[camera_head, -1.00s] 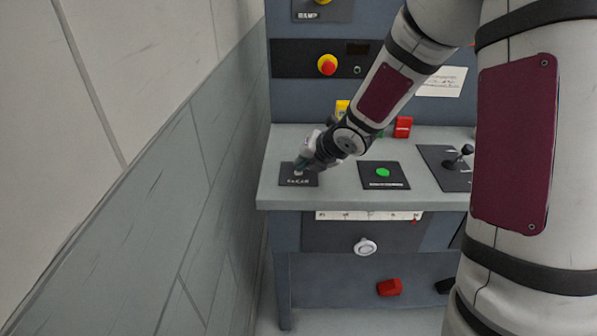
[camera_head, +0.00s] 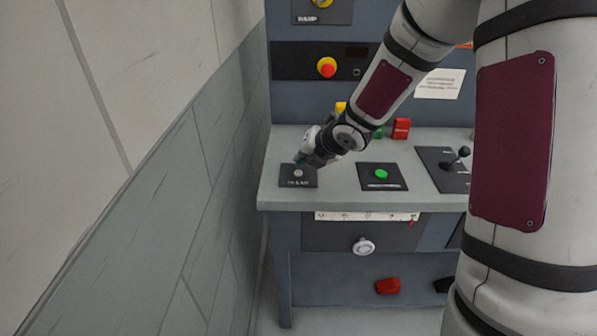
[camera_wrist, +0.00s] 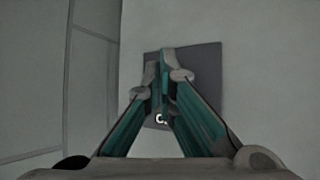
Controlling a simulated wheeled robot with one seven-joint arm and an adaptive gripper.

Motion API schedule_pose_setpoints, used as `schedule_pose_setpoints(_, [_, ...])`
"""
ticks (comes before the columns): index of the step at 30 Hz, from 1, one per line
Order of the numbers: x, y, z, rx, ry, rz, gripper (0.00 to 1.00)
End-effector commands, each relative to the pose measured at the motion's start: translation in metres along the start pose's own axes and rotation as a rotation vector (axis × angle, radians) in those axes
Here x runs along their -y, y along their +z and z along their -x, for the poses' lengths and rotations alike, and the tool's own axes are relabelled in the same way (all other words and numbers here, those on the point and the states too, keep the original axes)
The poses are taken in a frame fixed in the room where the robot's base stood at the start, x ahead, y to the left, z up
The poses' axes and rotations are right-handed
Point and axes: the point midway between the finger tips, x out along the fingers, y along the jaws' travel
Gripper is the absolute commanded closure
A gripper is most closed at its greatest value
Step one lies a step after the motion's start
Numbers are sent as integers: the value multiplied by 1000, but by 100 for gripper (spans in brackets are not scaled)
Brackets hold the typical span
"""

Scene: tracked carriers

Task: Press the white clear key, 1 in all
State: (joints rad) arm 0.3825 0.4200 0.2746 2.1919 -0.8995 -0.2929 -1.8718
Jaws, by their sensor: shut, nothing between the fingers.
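The white clear key (camera_head: 298,173) is a small round button on a dark plate (camera_head: 299,183) at the left end of the grey desk top. The plate carries a white label. My gripper (camera_head: 303,160) is just behind and above the key, and the key shows uncovered in the head view. In the wrist view the shut fingers of my gripper (camera_wrist: 163,75) lie over the dark plate (camera_wrist: 208,65) and hide the key. Only one letter or so of the label shows below them. The gripper holds nothing.
A green button (camera_head: 381,174) on its own plate lies to the right, then a joystick (camera_head: 458,158). A red block (camera_head: 401,128) and a yellow one stand behind. A red-yellow button (camera_head: 327,68) is on the upright panel. A wall (camera_head: 190,190) runs close on the left.

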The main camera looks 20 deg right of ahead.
Motion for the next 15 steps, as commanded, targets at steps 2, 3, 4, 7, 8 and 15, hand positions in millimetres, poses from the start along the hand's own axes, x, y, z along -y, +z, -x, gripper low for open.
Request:
schedule_pose_setpoints(2, [0, 0, 0, 0, 0, 0, 100])
schedule_pose_setpoints(3, [-1, 1, 1, 0, 0, 0, 100])
schedule_pose_setpoints(4, [-2, 1, 2, 0, 0, 1, 100])
schedule_pose_setpoints(7, [-5, 5, 7, 0, 1, 1, 100])
schedule_pose_setpoints(8, [-6, 6, 9, 0, 1, 2, 100])
schedule_pose_setpoints(15, [-16, 16, 24, -1, 0, 1, 100])
